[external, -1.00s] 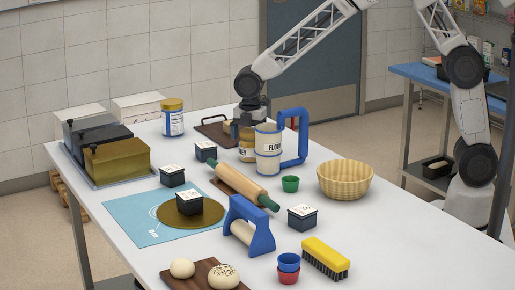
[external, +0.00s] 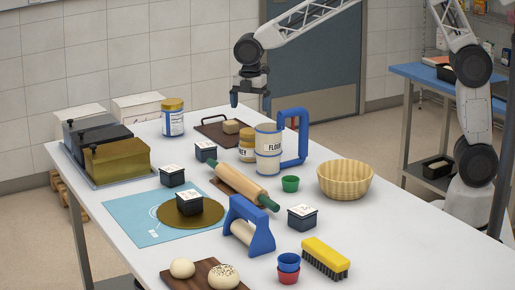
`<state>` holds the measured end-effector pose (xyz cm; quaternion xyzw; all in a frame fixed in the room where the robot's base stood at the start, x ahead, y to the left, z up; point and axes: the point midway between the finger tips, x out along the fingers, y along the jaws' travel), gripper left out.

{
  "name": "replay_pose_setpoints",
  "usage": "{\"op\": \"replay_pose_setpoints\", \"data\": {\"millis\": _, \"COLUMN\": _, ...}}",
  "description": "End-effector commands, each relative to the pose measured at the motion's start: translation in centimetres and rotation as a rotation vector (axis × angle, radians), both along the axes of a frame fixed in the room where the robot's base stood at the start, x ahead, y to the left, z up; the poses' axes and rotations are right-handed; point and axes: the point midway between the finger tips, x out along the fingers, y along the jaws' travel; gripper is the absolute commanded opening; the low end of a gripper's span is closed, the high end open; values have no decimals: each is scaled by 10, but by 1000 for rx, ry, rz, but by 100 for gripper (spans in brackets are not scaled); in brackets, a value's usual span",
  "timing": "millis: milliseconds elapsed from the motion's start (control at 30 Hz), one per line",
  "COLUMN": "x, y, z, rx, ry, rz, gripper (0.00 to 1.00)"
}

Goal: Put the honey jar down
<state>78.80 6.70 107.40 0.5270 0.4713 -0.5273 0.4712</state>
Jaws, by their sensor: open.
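The honey jar (external: 246,146) stands upright on the white table, just left of the flour canister (external: 268,150), which partly hides it. Its lid is yellow and its label shows only the letters "EY". My gripper (external: 249,102) is above and behind the jar, clear of it, with its fingers pointing down. It is open and holds nothing.
A dark tray (external: 209,131) with a tan block lies behind the jar. A blue-handled tool (external: 302,138) stands right of the canister. A rolling pin (external: 241,184), small labelled boxes and a wicker basket (external: 344,180) are in front. A blue-and-white jar (external: 173,120) stands farther left.

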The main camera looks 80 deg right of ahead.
Motion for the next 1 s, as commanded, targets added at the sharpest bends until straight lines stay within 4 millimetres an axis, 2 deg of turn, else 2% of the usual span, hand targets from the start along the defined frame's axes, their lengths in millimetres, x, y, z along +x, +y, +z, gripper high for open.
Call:
{"op": "replay_pose_setpoints", "data": {"millis": 733, "x": -3, "y": -1, "z": 2, "rx": 0, "ry": -3, "rz": -10, "gripper": 100}}
{"op": "replay_pose_setpoints", "data": {"millis": 867, "x": -14, "y": -3, "z": 10, "rx": 1, "ry": -9, "rz": -43, "gripper": 100}}
{"op": "replay_pose_setpoints", "data": {"millis": 1000, "x": -35, "y": -9, "z": 24, "rx": 2, "ry": -20, "rz": -112, "gripper": 100}}
